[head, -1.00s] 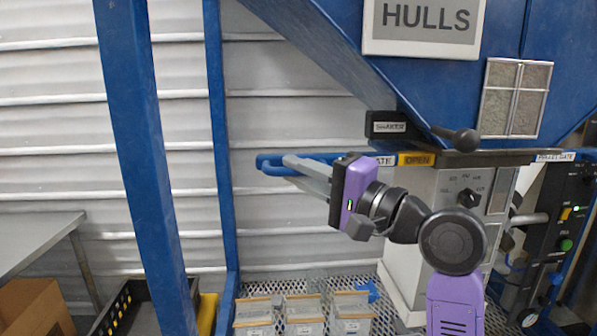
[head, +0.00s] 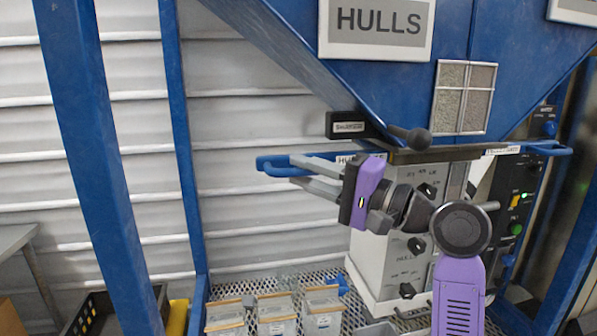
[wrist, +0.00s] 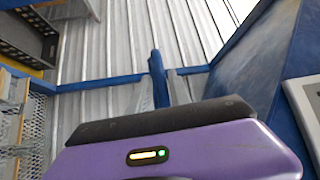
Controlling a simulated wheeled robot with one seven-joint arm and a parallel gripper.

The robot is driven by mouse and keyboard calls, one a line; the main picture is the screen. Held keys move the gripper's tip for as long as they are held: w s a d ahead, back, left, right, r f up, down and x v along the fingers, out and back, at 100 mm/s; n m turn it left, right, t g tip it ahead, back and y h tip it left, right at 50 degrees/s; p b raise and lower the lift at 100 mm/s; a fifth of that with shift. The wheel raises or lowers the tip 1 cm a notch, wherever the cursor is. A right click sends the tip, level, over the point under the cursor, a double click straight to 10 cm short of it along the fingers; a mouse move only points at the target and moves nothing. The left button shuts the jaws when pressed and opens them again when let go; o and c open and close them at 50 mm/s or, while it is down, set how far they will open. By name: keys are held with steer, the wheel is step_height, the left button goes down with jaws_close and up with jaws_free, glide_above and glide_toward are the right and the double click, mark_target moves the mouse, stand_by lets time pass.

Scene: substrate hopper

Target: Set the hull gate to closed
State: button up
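The hull gate's blue loop handle (head: 272,168) sticks out to the left below the hopper, in the head view. The gate's white label (head: 347,160) shows partly beside my gripper. No yellow OPEN marker shows beside it. My gripper (head: 291,170) is at the handle, its two grey fingers apart and pointing left, one above the other. In the wrist view the blue handle (wrist: 157,78) runs between the fingers. Contact is hard to tell. My gripper's purple body hides part of the handle and the slot edge.
The blue hopper with the HULLS sign (head: 378,22) hangs above, with a black lever knob (head: 418,139) near the arm. A second blue handle (head: 548,149) is at the right. A blue post (head: 100,150) stands left. Several bins (head: 277,312) sit on mesh below.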

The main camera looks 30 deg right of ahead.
steer(key=shift+o, duration=0.7)
steer(key=r+b+v, duration=0.1)
steer(key=v, duration=0.6)
steer(key=shift+s+d+f+b, duration=0.15)
steer(key=shift+s+f+b, duration=0.25)
steer(key=shift+f, duration=0.15)
